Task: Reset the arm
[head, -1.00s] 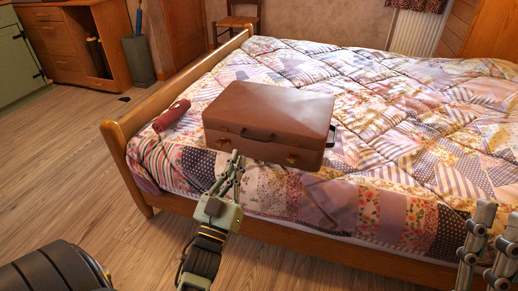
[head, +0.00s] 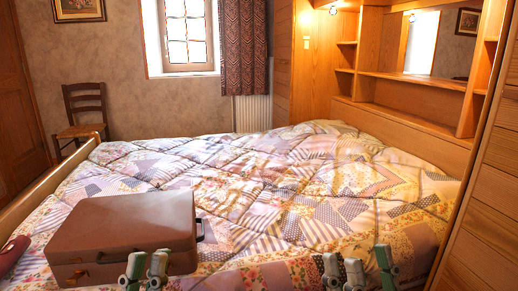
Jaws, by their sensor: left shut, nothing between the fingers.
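My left gripper (head: 146,268) shows at the bottom edge, left of centre, in front of the suitcase's lower right corner. It is shut and empty. My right gripper (head: 356,270) shows at the bottom edge, right of centre, over the front part of the bed. Its fingers stand apart with nothing seen between them. The lower parts of both grippers and both arms are cut off by the picture's edge.
A brown suitcase (head: 125,228) lies closed on the quilted bed (head: 270,190). A red rolled item (head: 12,252) lies at its left. A wooden shelf unit (head: 420,85) stands behind the bed at right. A wooden chair (head: 84,112) stands at the back left.

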